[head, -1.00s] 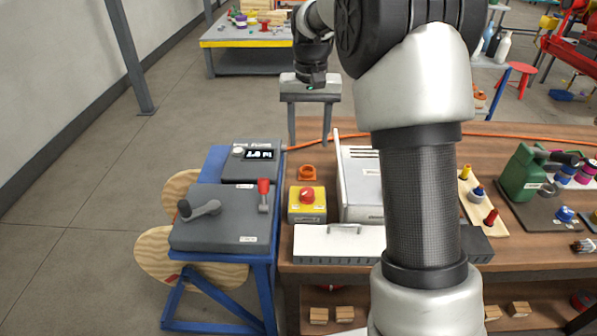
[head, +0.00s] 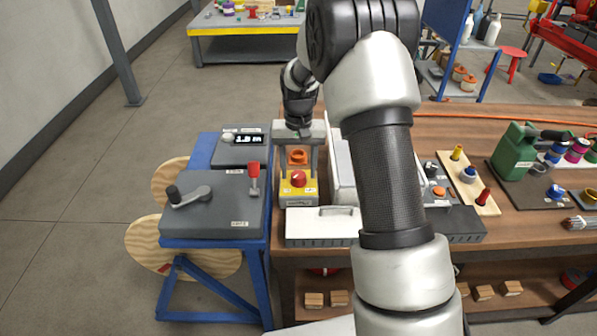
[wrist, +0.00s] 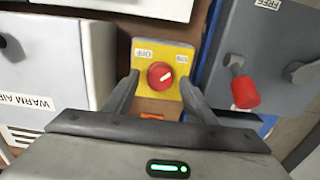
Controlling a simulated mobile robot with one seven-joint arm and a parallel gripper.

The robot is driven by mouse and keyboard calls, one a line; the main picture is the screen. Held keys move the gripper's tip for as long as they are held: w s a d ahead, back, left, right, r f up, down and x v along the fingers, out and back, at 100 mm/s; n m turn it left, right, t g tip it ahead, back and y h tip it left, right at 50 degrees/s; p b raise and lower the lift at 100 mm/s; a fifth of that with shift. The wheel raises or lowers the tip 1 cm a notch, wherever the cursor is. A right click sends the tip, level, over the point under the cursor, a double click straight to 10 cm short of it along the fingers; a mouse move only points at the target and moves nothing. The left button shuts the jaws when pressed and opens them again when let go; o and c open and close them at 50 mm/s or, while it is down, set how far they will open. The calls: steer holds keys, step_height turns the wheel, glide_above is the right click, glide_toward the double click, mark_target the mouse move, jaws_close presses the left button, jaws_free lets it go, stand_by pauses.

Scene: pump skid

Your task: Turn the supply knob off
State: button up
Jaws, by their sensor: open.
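The supply knob (head: 299,178) is a round red knob on the face of a yellow box (head: 298,199) at the bench's left end. In the wrist view the red knob (wrist: 160,75) sits between two small labels; the left one seems to read OFF, the right one is hard to read. Its white mark points right and slightly up, towards the right label. My gripper (head: 299,170) is open and empty, its fingers straddling the box area in the wrist view (wrist: 160,85), with the knob centred beyond the tips. I cannot tell whether the fingers touch anything.
A grey box with a red lever (head: 253,175) and a crank handle (head: 188,195) stands on a blue stand at left. A white case (head: 322,226) lies in front of the yellow box. A pale unit, labelled WARM AIR in the wrist view (wrist: 50,75), stands close to the right.

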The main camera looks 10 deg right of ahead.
steer(key=shift+f, duration=0.45)
steer(key=shift+c, duration=0.2)
steer(key=c, duration=1)
